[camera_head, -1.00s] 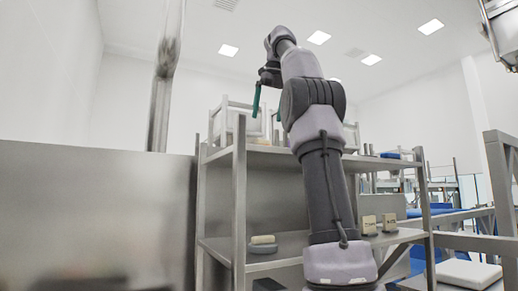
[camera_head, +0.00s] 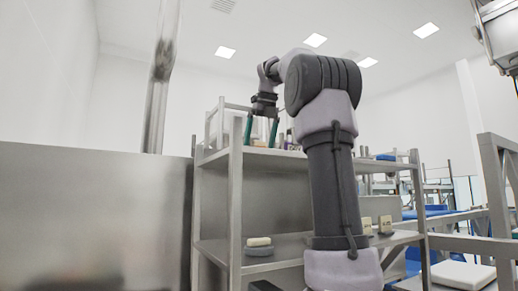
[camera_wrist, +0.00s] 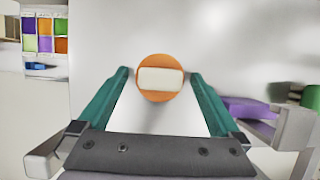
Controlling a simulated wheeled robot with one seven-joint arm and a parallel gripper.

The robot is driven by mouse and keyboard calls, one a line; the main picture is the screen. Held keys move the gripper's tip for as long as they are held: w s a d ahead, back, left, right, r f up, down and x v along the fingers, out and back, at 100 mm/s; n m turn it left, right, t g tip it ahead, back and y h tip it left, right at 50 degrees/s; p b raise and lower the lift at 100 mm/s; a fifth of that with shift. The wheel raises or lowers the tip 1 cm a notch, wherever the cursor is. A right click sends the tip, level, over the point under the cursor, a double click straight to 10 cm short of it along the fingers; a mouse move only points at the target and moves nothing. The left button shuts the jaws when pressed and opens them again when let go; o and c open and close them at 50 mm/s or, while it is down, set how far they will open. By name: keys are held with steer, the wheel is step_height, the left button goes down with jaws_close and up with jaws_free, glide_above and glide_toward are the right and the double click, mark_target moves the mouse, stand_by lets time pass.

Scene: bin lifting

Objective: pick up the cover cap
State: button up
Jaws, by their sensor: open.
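An orange round piece (camera_wrist: 159,97), which looks like the cover cap, shows between and beyond my fingertips in the wrist view. A cream rectangular block or face (camera_wrist: 161,78) covers its middle; I cannot tell whether it is a separate thing. My gripper (camera_head: 260,143) has two green fingers pointing down at the upper shelf (camera_head: 292,158) in the head view. It is open, with nothing between its fingers (camera_wrist: 160,76) that I can see it touching. The orange piece cannot be made out in the head view.
A steel shelf rack post (camera_head: 236,195) stands left of my arm. A cream block (camera_head: 259,241) lies on a grey piece on the lower shelf, with small boxes (camera_head: 384,225) at its right. A purple item (camera_wrist: 247,108) lies right of my gripper.

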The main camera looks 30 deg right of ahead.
steer(key=shift+w+f, duration=0.25)
steer(key=shift+f, duration=0.35)
steer(key=c, duration=1)
steer(key=shift+c, duration=0.2)
steer(key=shift+r, duration=0.1)
